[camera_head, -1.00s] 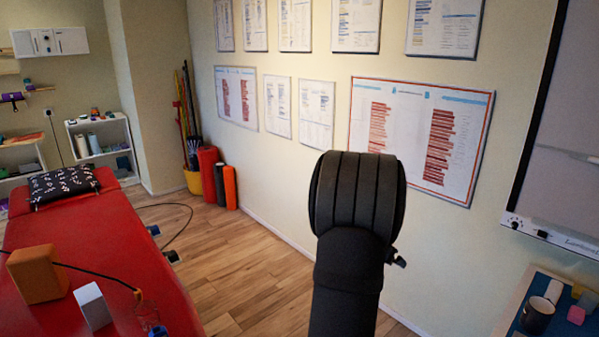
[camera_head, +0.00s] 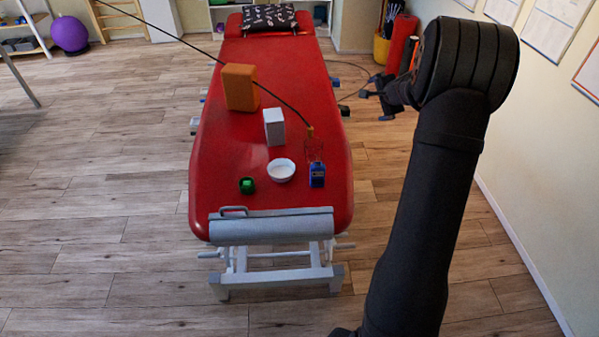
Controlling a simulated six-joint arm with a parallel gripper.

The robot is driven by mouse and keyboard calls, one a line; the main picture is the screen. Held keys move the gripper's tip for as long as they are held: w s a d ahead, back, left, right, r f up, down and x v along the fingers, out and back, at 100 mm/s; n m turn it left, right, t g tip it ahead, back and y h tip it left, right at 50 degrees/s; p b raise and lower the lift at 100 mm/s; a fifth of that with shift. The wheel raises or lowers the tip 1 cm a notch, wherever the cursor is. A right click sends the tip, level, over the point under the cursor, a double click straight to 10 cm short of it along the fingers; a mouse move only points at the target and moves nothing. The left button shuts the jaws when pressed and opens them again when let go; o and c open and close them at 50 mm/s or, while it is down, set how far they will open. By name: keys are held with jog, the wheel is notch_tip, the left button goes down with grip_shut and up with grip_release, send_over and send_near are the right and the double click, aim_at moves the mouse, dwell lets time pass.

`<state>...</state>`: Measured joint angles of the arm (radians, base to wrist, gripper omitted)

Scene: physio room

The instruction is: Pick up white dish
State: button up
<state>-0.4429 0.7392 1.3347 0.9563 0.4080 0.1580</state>
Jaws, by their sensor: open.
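The white dish (camera_head: 281,170) is a small round bowl, standing upright on the near part of the red treatment table (camera_head: 215,195). A small green item (camera_head: 247,185) sits to its left and a blue bottle (camera_head: 317,174) to its right. My gripper (camera_head: 376,103) shows dark and partly behind my arm, right of the table. It is open and well apart from the dish. Nothing is seen between its fingers.
A thin dark cable with an orange end crosses above the table. Wooden floor is free around the table's near end.

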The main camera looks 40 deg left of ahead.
jog(key=s+a+f+n+g, duration=0.3)
jog(key=s+a+n+g, duration=0.1)
jog(key=s+a+n, duration=0.65)
jog(key=n+g+h, duration=0.3)
jog(key=n+h, duration=0.3)
jog(key=n, duration=0.8)
send_over(281, 173)
jog(key=d, duration=0.2)
jog(key=f, duration=1.5)
jog(key=shift+w+a+f, duration=0.2)
jog(key=shift+w+f, duration=0.1)
jog(key=shift+f, duration=0.1)
jog(key=shift+t, duration=0.3)
jog(key=f, duration=0.3)
jog(key=a+f, duration=0.1)
jog(key=f, duration=0.1)
jog(key=shift+s+a, duration=0.1)
jog(key=shift+s, duration=0.15)
jog(key=c, duration=0.8)
jog(key=shift+o, duration=0.2)
